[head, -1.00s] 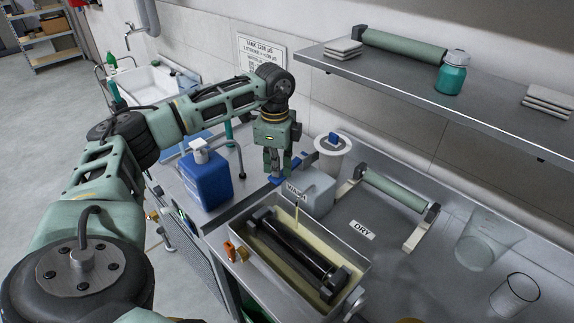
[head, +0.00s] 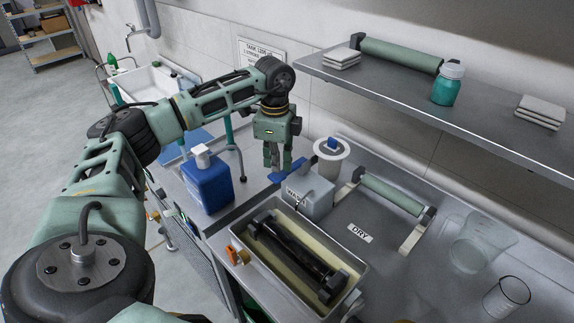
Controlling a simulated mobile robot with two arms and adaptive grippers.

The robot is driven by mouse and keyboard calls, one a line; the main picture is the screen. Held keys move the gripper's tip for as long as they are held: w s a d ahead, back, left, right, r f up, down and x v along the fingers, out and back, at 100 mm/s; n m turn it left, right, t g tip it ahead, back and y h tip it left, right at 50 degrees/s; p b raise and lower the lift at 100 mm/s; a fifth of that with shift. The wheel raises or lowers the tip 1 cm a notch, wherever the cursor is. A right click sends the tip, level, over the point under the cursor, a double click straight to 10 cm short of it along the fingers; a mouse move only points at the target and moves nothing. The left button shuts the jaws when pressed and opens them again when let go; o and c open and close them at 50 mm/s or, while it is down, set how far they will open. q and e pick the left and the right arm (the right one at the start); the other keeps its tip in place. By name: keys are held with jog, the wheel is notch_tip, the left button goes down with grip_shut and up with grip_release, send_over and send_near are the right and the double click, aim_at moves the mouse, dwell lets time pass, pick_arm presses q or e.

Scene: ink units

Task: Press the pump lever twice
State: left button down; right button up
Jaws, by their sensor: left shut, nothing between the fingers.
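The blue pump lever (head: 287,174) sticks out to the left of the grey pump box (head: 309,196), which carries a "WASH" label and stands at the back of the wash tray (head: 348,300). My left gripper (head: 272,166) points down with its fingers shut and empty, right above the lever's outer end. I cannot tell whether the fingertips touch the lever. The tray holds pale yellow liquid and a black roller (head: 298,258). My right gripper is not in view.
A blue bottle (head: 207,187) stands left of the pump. A white lidded container (head: 330,160) stands behind it. To the right are a green roller on a stand (head: 392,193), a "DRY" label (head: 360,233) and clear beakers (head: 507,296). A metal shelf (head: 440,110) hangs above.

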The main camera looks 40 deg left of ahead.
aim_at(277, 175)
pick_arm(q)
jog(key=shift+f, duration=0.15)
dwell(0.5)
jog(key=shift+f+b, duration=1.3)
jog(key=shift+f, duration=0.7)
jog(key=shift+r, duration=0.1)
jog(key=shift+r+p, duration=1.75)
jog(key=shift+r, duration=0.3)
notch_tip(277, 175, up, 6)
jog(key=p, duration=0.4)
jog(key=shift+p, duration=0.4)
